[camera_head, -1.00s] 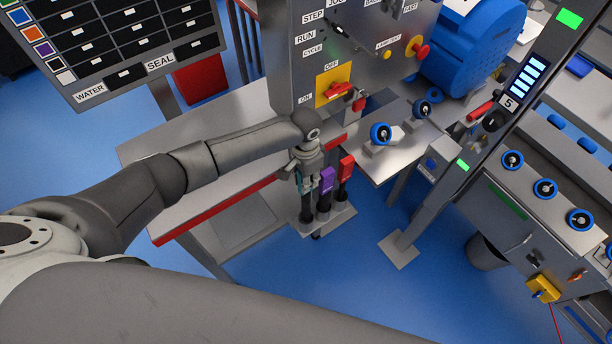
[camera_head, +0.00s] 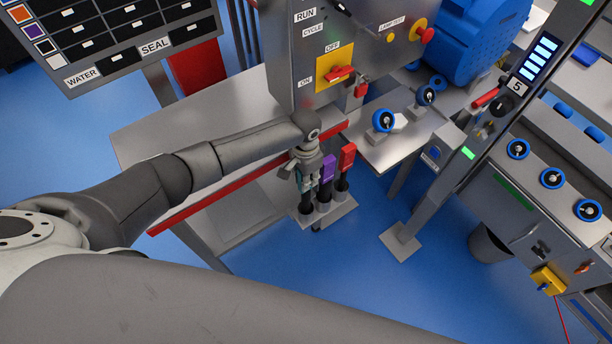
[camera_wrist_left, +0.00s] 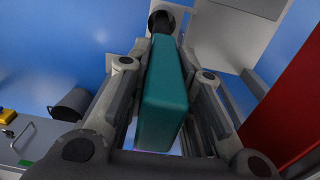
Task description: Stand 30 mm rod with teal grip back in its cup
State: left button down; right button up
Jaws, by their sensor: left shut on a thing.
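My left gripper (camera_head: 308,172) is shut on the teal grip (camera_wrist_left: 165,95) of a rod, which stands almost upright between the fingers in the left wrist view. In the head view the teal grip is mostly hidden by the gripper, above the leftmost dark cup (camera_head: 305,208) of a small rack. In the left wrist view a dark round cup (camera_wrist_left: 162,18) shows at the grip's far end. How deep the rod sits in it cannot be told. My right gripper does not show.
A purple grip (camera_head: 328,167) and a red grip (camera_head: 347,156) stand in the other cups of the rack (camera_head: 338,210), close to my left gripper. A red-edged metal bench (camera_head: 150,135) lies under my left arm. A control panel (camera_head: 345,50) rises behind.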

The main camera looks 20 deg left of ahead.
pick_arm(q)
jog(key=c, duration=1.2)
grip_release()
notch_tip(320, 180, up, 12)
jog(key=shift+a+r, duration=0.1)
